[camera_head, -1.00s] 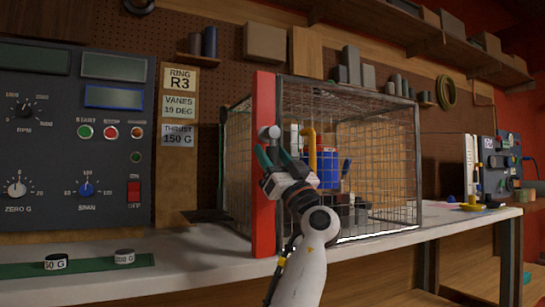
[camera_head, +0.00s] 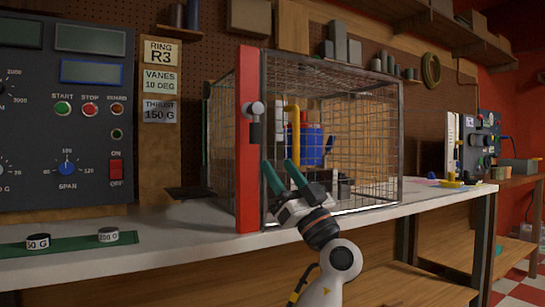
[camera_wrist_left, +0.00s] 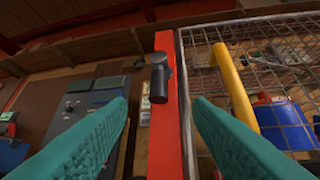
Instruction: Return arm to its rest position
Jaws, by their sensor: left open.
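My left gripper (camera_head: 278,165) has two green fingers, spread apart with nothing between them. It is in front of the wire cage, below and to the right of the grey latch handle (camera_head: 255,120). The handle sits on the red post (camera_head: 248,185) and its grip hangs down. In the left wrist view, the open fingers (camera_wrist_left: 160,103) frame the red post, and the handle (camera_wrist_left: 158,80) shows beyond them, clear of both. My right gripper is not in view.
The wire mesh cage (camera_head: 375,85) stands on the white bench (camera_head: 185,230) and holds a blue rotor unit (camera_head: 312,145) and a yellow tube. A control panel (camera_head: 60,165) stands left. Two labelled weights lie on a green strip at the front left.

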